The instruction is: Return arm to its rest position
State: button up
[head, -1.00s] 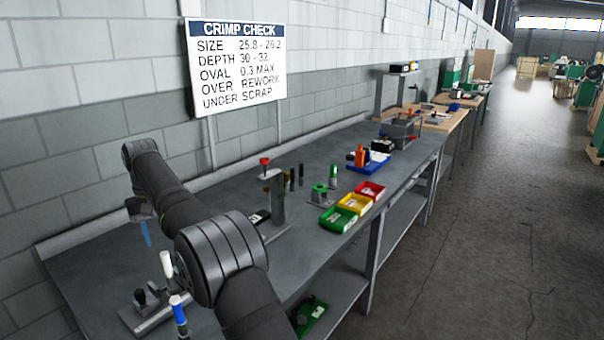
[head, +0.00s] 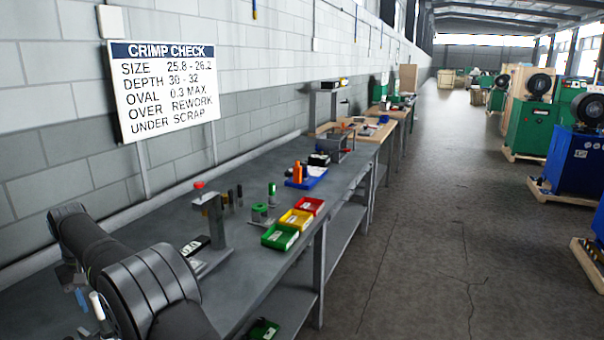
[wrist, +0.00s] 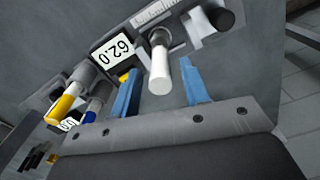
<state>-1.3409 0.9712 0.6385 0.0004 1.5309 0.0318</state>
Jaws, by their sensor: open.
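My arm reaches in from the bottom left of the head view, over the near end of the grey workbench (head: 255,175). In the wrist view my gripper (wrist: 160,68) shows two blue fingers spread apart, with nothing clamped between them. A white-tipped cylindrical handle (wrist: 160,68) appears in the gap between the fingers, standing apart from both; its exact depth is hard to tell. In the head view the gripper is mostly hidden behind my arm, with only a bit of blue finger showing at the lower left.
A red-topped stand (head: 217,225) and green, yellow and red bins (head: 279,237) stand farther along the bench. The aisle (head: 425,220) is open.

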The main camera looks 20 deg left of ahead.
notch_tip(320, 180, down, 3)
jog(key=shift+r, duration=0.1)
notch_tip(320, 180, up, 12)
jog(key=shift+r, duration=0.1)
notch_tip(320, 180, down, 12)
jog(key=shift+f, duration=0.15)
notch_tip(320, 180, up, 10)
jog(key=shift+r, duration=0.1)
jog(key=w+d+f+m, duration=0.1)
jog(key=w+d, duration=0.3)
jog(key=d, duration=0.7)
jog(key=w+d, duration=0.5)
jog(key=d, duration=0.7)
jog(key=s+a+f, duration=0.6)
jog(key=s+a, duration=0.1)
jog(key=shift+s+a+f, duration=0.15)
jog(key=shift+a+f, duration=0.15)
jog(key=shift+f, duration=0.05)
